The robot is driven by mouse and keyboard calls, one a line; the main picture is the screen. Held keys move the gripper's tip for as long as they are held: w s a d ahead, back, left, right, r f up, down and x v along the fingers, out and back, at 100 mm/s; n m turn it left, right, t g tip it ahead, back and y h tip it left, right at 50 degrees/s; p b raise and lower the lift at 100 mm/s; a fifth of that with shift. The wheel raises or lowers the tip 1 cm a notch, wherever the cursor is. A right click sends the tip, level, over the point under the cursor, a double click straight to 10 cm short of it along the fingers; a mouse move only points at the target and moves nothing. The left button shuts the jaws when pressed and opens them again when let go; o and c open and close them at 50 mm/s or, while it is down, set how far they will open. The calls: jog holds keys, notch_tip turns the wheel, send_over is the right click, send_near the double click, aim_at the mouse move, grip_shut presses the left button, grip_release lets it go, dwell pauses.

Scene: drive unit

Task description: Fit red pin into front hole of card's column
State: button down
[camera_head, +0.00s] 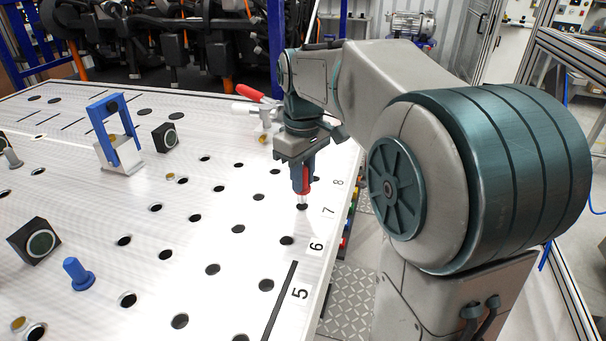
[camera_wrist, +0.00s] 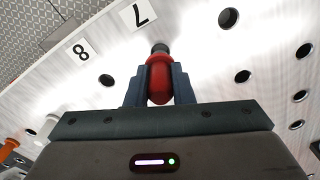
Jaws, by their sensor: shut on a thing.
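My gripper (camera_head: 302,188) is shut on the red pin (camera_head: 306,178), which points down. I cannot make out a readable card.
The white perforated table has labels 5 to 8 along its right edge. A blue pin (camera_head: 78,273), black blocks (camera_head: 35,241) (camera_head: 165,137) and a blue frame on a white base (camera_head: 121,155) stand at left. A red-handled clamp (camera_head: 249,93) is behind my gripper.

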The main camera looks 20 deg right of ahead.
jog(key=shift+f, duration=0.2)
jog(key=shift+f+b, duration=1.3)
jog(key=shift+f, duration=0.5)
jog(key=c, duration=1.2)
grip_release()
jog(key=shift+o, duration=0.2)
